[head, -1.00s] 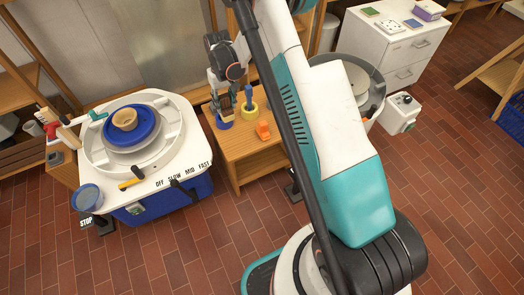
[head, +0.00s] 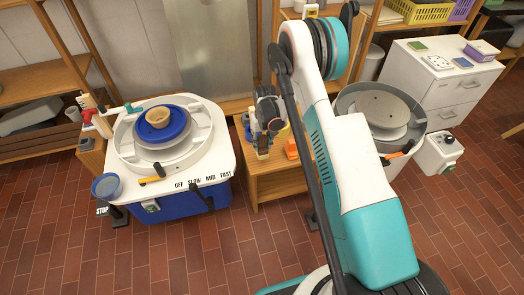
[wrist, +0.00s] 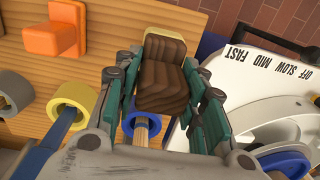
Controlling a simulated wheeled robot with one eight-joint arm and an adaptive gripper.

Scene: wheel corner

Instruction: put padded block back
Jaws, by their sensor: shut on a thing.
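The padded block (wrist: 165,75) shows in the wrist view as a dark brown, ribbed block with a pale tan end. My gripper (wrist: 160,85) has its teal-padded fingers shut on its two sides. In the head view my gripper (head: 264,122) is over the small wooden table (head: 278,187), between the left potter's wheel and my arm. The block is small and partly hidden by the fingers there. From these views I cannot tell whether its underside touches anything.
An orange holder (wrist: 55,35), a yellow ring (wrist: 75,100) and a blue ring (wrist: 145,118) are on the wooden table near the block. The left wheel (head: 216,150) bears a blue disc and tan bowl (head: 158,117). A second wheel (head: 412,125) stands right of my arm.

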